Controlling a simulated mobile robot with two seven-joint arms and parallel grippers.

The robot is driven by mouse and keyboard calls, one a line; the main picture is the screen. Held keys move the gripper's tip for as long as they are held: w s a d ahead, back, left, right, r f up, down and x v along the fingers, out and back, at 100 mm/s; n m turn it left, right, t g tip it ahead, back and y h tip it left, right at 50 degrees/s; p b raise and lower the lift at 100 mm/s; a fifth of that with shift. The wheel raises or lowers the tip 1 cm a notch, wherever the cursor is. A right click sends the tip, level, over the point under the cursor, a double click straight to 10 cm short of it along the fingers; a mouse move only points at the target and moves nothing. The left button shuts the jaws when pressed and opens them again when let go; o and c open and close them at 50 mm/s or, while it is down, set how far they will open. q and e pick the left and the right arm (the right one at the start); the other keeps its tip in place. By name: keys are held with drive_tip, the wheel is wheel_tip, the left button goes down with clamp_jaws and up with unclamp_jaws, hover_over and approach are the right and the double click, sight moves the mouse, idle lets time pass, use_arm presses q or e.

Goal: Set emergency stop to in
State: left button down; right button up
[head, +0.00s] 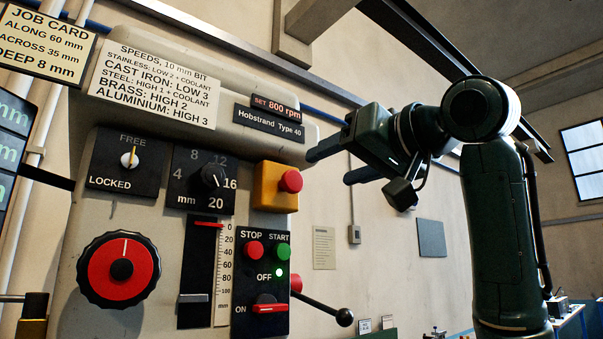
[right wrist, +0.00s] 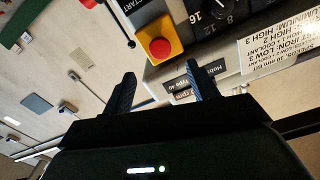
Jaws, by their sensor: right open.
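The emergency stop is a red round button (head: 291,181) on a yellow box (head: 268,197) at the right edge of the machine's front panel. The red button shows also in the right wrist view (right wrist: 159,48), just beyond the fingertips. I cannot tell for sure whether it is in or out. My right gripper (head: 330,166) is open and empty, to the right of the button and apart from it. Its two dark fingers (right wrist: 159,74) point toward the machine, with the button lying between their lines in the wrist view. My left gripper is not in view.
Below the box is a panel with a red STOP button (head: 254,249), a green START button (head: 283,252) and a lit green lamp. A black-knobbed lever (head: 344,317) sticks out lower right. A black dial (head: 213,175) is left of the box. Space right of the machine is open.

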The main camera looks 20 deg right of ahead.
sight(295, 182)
drive_tip(key=p+x, duration=0.2)
drive_tip(key=x, duration=0.7)
drive_tip(key=shift+w+p, duration=0.15)
drive_tip(key=shift+p, duration=0.25)
drive_tip(key=shift+c, duration=0.5)
clamp_jaws()
